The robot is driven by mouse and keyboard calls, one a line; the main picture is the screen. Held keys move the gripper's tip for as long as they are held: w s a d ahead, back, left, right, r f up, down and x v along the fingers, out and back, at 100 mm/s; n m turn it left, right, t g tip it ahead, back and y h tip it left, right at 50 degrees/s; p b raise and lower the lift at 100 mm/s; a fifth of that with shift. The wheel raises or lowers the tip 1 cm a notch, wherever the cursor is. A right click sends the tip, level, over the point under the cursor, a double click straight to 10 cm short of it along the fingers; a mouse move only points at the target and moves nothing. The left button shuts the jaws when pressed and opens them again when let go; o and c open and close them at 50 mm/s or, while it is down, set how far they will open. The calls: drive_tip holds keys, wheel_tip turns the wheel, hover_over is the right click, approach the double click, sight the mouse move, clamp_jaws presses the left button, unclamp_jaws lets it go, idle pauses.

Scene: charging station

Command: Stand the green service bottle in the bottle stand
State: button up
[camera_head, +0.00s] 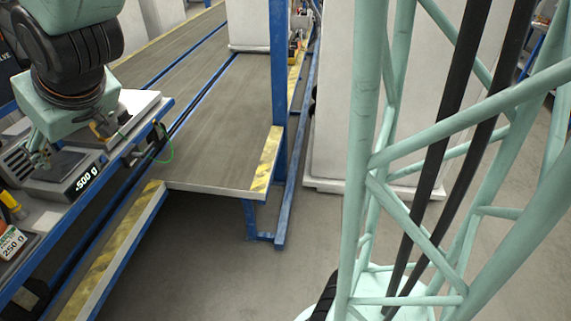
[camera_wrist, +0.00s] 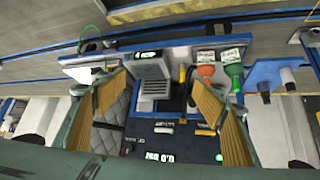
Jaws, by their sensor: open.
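A green bottle (camera_wrist: 233,72) with a white label shows in the wrist view, right of centre, beside an orange bottle (camera_wrist: 206,71). My gripper (camera_wrist: 160,84) is open in the wrist view, its two yellow-padded fingers spread with nothing gripped between them. The green bottle lies beyond the right finger and apart from it. In the head view my gripper (camera_head: 42,157) is small and partly hidden by my arm, over the bench at the left. I cannot tell for sure which item is the bottle stand; a blue piece (camera_wrist: 262,72) with dark parts sits right of the green bottle.
A scale (camera_head: 75,180) reading -500 g stands on the left bench in the head view. A labelled item (camera_head: 12,242) marked 250 g is at the left edge. A grey platform (camera_head: 205,150) with yellow-striped edges and a blue post (camera_head: 279,100) stand to the right of the bench.

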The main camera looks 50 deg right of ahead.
drive_tip(key=s+d+r+g, duration=0.1)
drive_tip(key=s+d, duration=0.3)
drive_tip(key=s, duration=0.8)
drive_tip(key=s+d+r+m+g+h, duration=0.1)
drive_tip(key=s+d, duration=0.3)
drive_tip(key=s, duration=0.9)
drive_tip(key=s+d+r+m+g, duration=0.1)
drive_tip(key=s+d, duration=0.3)
drive_tip(key=s, duration=0.9)
drive_tip(key=shift+d+r+g+h, duration=0.2)
drive_tip(key=shift+r+g+h, duration=0.1)
drive_tip(key=shift+r+g, duration=0.45)
drive_tip(key=shift+w+a+f, duration=0.1)
